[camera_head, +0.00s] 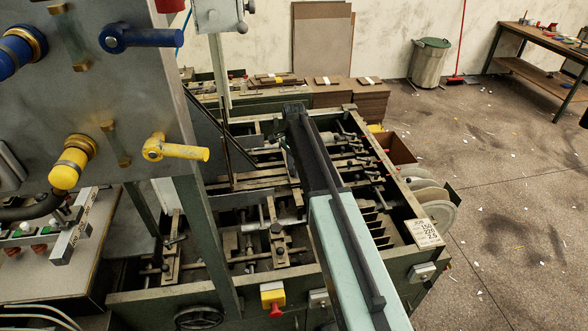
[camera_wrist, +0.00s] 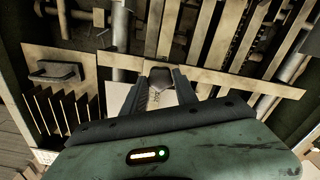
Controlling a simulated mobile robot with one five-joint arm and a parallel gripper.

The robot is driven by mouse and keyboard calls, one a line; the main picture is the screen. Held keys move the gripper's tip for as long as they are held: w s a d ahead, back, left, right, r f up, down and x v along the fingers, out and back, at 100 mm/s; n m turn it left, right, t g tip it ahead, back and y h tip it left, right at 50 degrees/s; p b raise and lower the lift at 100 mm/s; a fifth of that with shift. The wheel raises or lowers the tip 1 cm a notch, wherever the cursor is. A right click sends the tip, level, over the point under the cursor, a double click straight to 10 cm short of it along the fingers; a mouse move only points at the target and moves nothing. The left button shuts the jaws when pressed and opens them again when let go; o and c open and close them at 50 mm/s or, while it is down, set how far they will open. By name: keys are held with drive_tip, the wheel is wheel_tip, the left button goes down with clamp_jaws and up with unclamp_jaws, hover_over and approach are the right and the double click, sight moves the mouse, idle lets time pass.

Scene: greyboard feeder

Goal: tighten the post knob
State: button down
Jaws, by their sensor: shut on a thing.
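The post knob (camera_wrist: 158,77) is a small dark block-like piece in the wrist view, at the middle between my fingertips. My gripper (camera_wrist: 163,90) is shut on it, with one dark finger on each side. A pale metal bar (camera_wrist: 112,62) runs across just behind the knob. In the head view my arm reaches away over the green machine frame (camera_head: 155,296), and the knob is hidden behind it. Whether the knob sits tight on its post cannot be told.
Rails, rods and clamps fill the machine bed around my gripper. A row of dark slats (camera_wrist: 50,108) stands at left in the wrist view. A grey panel with a yellow valve lever (camera_head: 182,152) stands left of my arm. A number plate (camera_head: 424,233) sits on the right corner.

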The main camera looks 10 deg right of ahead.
drive_tip(key=shift+m, duration=0.8)
drive_tip(key=c, duration=0.9)
unclamp_jaws()
drive_tip(key=shift+c, duration=0.2)
drive_tip(key=shift+r, duration=0.1)
wheel_tip(320, 180, up, 8)
drive_tip(key=p, duration=0.8)
drive_tip(key=shift+f, duration=0.2)
